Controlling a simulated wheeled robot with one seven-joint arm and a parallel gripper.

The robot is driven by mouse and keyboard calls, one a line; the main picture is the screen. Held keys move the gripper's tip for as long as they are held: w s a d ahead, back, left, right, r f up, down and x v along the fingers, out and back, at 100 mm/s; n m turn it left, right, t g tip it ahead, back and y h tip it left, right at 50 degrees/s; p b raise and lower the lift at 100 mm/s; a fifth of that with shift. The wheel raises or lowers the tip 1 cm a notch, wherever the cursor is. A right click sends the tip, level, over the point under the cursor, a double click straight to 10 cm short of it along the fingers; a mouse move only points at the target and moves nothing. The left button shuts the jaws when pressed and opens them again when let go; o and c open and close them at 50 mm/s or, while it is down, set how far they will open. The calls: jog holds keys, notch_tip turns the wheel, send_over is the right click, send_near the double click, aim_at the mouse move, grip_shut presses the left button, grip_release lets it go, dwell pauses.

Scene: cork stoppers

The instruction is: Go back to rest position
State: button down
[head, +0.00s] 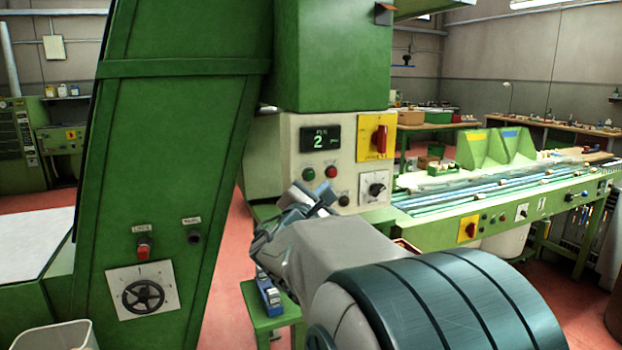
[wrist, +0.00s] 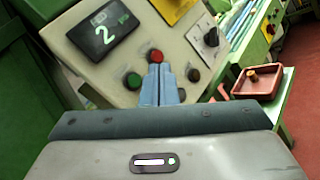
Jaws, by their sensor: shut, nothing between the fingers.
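My gripper (wrist: 158,70) shows in the wrist view with its two blue-grey fingers together, empty, in front of the pale control panel (wrist: 120,70). The fingertips appear just below the red button (wrist: 156,56); I cannot tell whether they touch it. The green button (wrist: 133,81) is to their left and a dark knob (wrist: 193,75) to their right. In the head view my gripper (head: 326,192) is in front of the lower part of the same panel (head: 298,150), with my arm reaching in from the lower right.
The panel has a display (head: 321,139) reading 2 and a red rotary switch on a yellow plate (head: 377,137). A green machine column (head: 165,180) stands close at left. A conveyor bench (head: 500,205) runs right. A reddish tray (wrist: 257,83) sits on a green stand beside the panel.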

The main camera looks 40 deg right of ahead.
dwell(0.6)
jog(key=s+a+f+m+g+y+p, duration=0.5)
jog(key=s+a+f+m+g+y, duration=0.15)
jog(key=s+a+f+m, duration=0.35)
jog(key=s+a+f+m+y+p, duration=0.1)
jog(key=s+a+f+m+y, duration=0.1)
jog(key=a, duration=0.4)
jog(key=s+a+f+m+y+p, duration=0.1)
jog(key=s+a+f+m+y, duration=0.1)
jog(key=a+y, duration=0.3)
jog(key=s+a+f+m+y+p, duration=0.1)
jog(key=s+a+f+m+y, duration=0.1)
jog(key=a, duration=0.5)
jog(key=shift+s+m+g+y, duration=0.35)
jog(key=shift+s+m+y, duration=0.15)
jog(key=shift+s+y, duration=0.15)
